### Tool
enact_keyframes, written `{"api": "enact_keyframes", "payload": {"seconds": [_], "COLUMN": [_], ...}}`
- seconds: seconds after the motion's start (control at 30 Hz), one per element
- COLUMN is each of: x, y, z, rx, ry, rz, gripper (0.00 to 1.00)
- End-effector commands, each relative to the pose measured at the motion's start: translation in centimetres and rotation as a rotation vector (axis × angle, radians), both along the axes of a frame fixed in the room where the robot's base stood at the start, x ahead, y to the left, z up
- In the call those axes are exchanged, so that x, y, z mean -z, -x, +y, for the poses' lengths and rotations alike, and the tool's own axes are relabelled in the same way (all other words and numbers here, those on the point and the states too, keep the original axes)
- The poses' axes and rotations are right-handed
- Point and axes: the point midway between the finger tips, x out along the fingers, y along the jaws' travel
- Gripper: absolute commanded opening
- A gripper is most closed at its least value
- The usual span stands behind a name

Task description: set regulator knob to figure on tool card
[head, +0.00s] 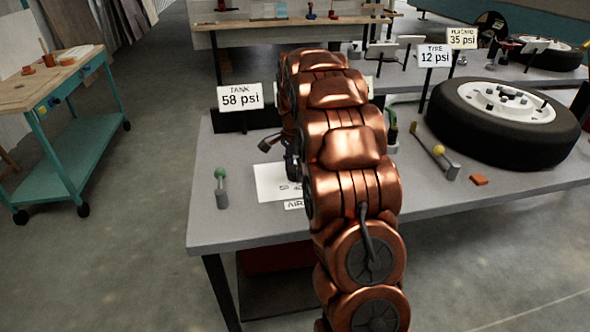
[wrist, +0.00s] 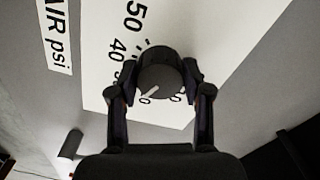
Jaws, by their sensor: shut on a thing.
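The regulator knob (wrist: 160,82) is a dark round knob with a white pointer line, on a white dial plate (wrist: 100,85) printed with figures. 50 and 40 read clearly; other figures are partly hidden by the knob and fingers. The pointer slants down and left in the wrist view, toward a partly covered figure. My gripper (wrist: 160,76) has a finger on each side of the knob and is shut on it. In the head view the dial plate (head: 270,182) shows beside my arm, which hides the knob. I cannot identify a tool card for certain.
Signs read TANK 58 psi (head: 240,97), TYRE 12 psi (head: 435,55) and PLACARD 35 psi (head: 462,38). A green-topped lever (head: 221,188), a yellow-topped lever (head: 440,160) and a wheel (head: 505,115) are on the grey bench (head: 225,225). A teal cart (head: 75,140) stands left.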

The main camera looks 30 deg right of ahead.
Motion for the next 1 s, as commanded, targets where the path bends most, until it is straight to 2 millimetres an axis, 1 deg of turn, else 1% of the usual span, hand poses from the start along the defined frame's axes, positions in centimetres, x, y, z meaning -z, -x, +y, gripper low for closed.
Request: {"api": "enact_keyframes", "payload": {"seconds": [0.23,0.27,0.5,0.83,0.93,1.0], "x": [0.1,0.1,0.0,-0.1,-0.8,-1.6], "y": [0.0,0.0,0.0,0.0,-0.1,-0.1], "z": [0.1,0.1,0.1,0.0,0.0,0.0], "rx": [-0.001,-0.001,-0.002,-0.002,-0.002,-0.002], "ry": [-0.002,-0.002,-0.001,0.0,0.001,0.002], "rz": [0.002,0.002,0.001,0.0,-0.002,-0.004], "gripper": [0.14,0.5,0.74,0.74,0.74,0.74]}}
